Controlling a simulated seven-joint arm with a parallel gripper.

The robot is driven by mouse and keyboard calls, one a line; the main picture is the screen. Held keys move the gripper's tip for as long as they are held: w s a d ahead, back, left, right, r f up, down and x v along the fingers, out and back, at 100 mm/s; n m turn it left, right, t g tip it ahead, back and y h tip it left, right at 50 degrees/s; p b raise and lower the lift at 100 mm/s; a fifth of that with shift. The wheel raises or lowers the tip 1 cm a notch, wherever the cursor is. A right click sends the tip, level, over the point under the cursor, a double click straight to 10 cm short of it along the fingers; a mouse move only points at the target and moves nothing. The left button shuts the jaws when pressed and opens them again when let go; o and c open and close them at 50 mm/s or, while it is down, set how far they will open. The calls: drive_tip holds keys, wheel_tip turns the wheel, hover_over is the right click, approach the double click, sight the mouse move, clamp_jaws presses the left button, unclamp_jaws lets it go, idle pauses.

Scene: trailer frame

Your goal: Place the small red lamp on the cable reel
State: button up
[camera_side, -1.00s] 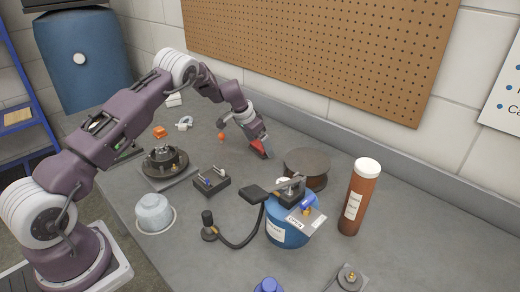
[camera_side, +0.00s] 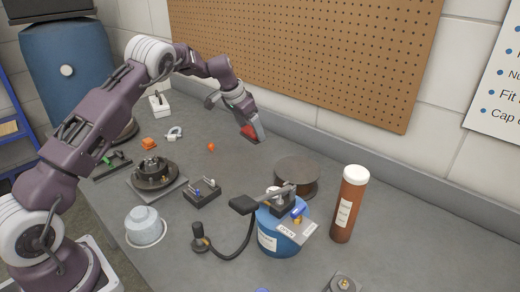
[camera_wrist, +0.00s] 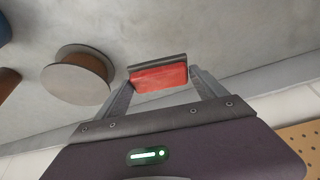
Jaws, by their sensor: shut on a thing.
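The small red lamp (camera_side: 249,131) is a red block with a dark grey base strip. My gripper (camera_side: 252,136) is shut on it and holds it above the bench, to the left of and behind the cable reel. In the wrist view the red lamp (camera_wrist: 158,78) sits between the two grey fingers of my gripper (camera_wrist: 160,86). The cable reel (camera_side: 297,168) is a brown drum with flat round flanges, standing upright on the bench with its top bare. The cable reel (camera_wrist: 75,82) also shows left of the lamp in the wrist view, apart from it.
A blue canister (camera_side: 278,238) with fittings on top stands in front of the reel. A tall orange-brown bottle (camera_side: 349,205) with a white cap stands to its right. A pegboard wall (camera_side: 300,55) rises behind. The bench between lamp and reel looks clear.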

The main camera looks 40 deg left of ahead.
drive_tip(key=d+r+m+h, duration=0.1)
drive_tip(key=d+r, duration=0.2)
drive_tip(key=d, duration=0.6)
drive_tip(key=d+r+m, duration=0.1)
drive_tip(key=d+r, duration=0.3)
drive_tip(key=d, duration=0.5)
approach(301, 168)
drive_tip(key=x, duration=0.5)
drive_tip(key=shift+d+f, duration=0.1)
drive_tip(key=shift+f, duration=0.05)
drive_tip(key=shift+f, duration=0.15)
drive_tip(key=o, duration=1.3)
drive_tip(key=shift+m, duration=0.3)
drive_tip(key=shift+w, duration=0.1)
drive_tip(key=v, duration=1.2)
drive_tip(key=shift+r, duration=0.3)
